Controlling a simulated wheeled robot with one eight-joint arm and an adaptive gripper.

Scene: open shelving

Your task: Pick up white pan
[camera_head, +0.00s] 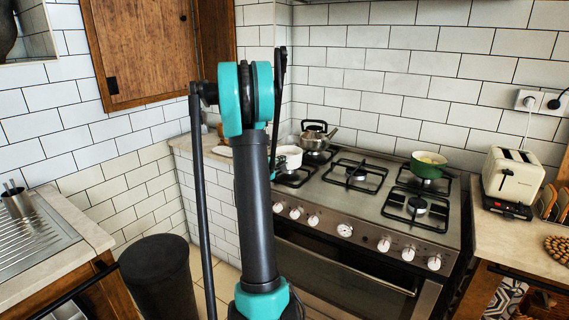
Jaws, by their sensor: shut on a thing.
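The white pan (289,157) is at the front left burner of the stove, just right of my upright arm link. It looks about level, and I cannot tell whether it touches the burner grate. My gripper (273,166) is mostly hidden behind my arm; a small dark and teal part shows at the pan's left side. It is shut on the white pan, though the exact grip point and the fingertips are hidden.
A kettle (314,137) stands close behind the pan. A green pot (428,165) sits on the back right burner. A toaster (512,180) stands on the right counter. A dark bin (160,277) stands at the lower left. The middle burners are free.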

